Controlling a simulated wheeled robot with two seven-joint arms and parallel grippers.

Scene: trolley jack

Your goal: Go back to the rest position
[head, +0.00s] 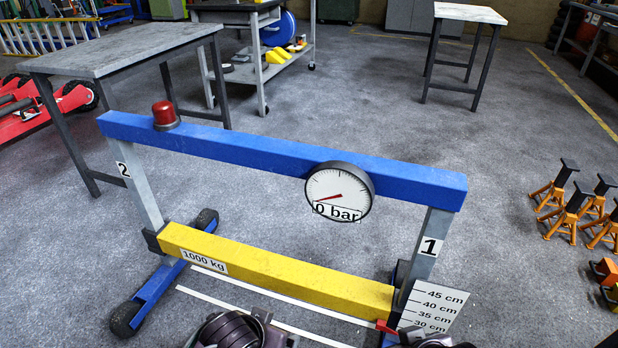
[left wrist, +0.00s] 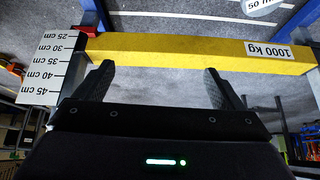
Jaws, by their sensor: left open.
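The trolley jack stands in front of me, with a blue top beam (head: 240,148), a yellow beam (head: 270,268) marked 1000 kg and a round gauge (head: 340,190) reading 0 bar. A red knob (head: 165,115) sits on the blue beam. A height scale (head: 434,306) stands at the right post, beside a red pointer (head: 387,327) at the yellow beam's end. In the left wrist view, my left gripper (left wrist: 162,88) is open and empty, its fingers towards the yellow beam (left wrist: 190,52), which appears upside down. Dark arm parts of mine show at the head view's bottom edge; my right gripper's fingers are not visible.
A grey table (head: 125,45) stands behind the jack at left, a trolley cart (head: 270,68) at the back and a small white-topped table (head: 470,13) at back right. Several orange jack stands (head: 565,205) are on the floor at right. Floor between is clear.

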